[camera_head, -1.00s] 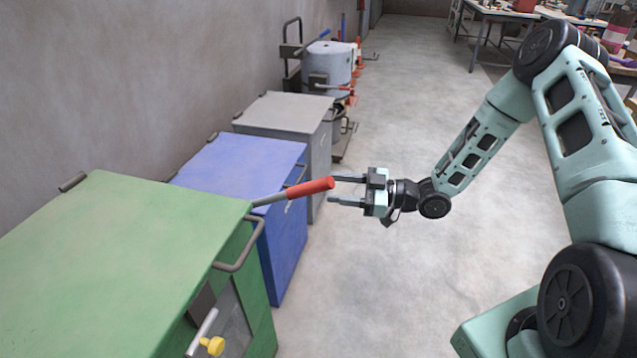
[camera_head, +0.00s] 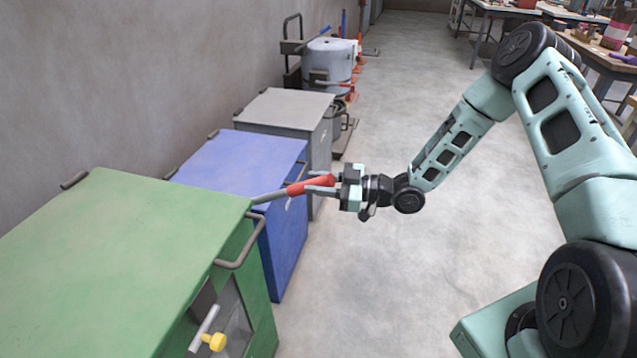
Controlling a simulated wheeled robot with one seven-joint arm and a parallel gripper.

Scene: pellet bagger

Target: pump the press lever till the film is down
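The press lever (camera_head: 270,197) is a grey rod with a red grip (camera_head: 297,188). It sticks out to the right past the near right corner of the green cabinet (camera_head: 110,240), slightly raised at its tip. Where the rod is fixed is hidden behind that corner. My gripper (camera_head: 314,182) is at the outer end of the red grip, one finger on either side of it. Whether the fingers press on the grip or stand slightly apart from it is too small to tell. No film can be made out.
A blue cabinet (camera_head: 240,155), a grey cabinet (camera_head: 285,110) and a grey drum (camera_head: 327,62) stand in a row along the wall. The green cabinet has a bar handle (camera_head: 240,248) and a yellow knob (camera_head: 214,342).

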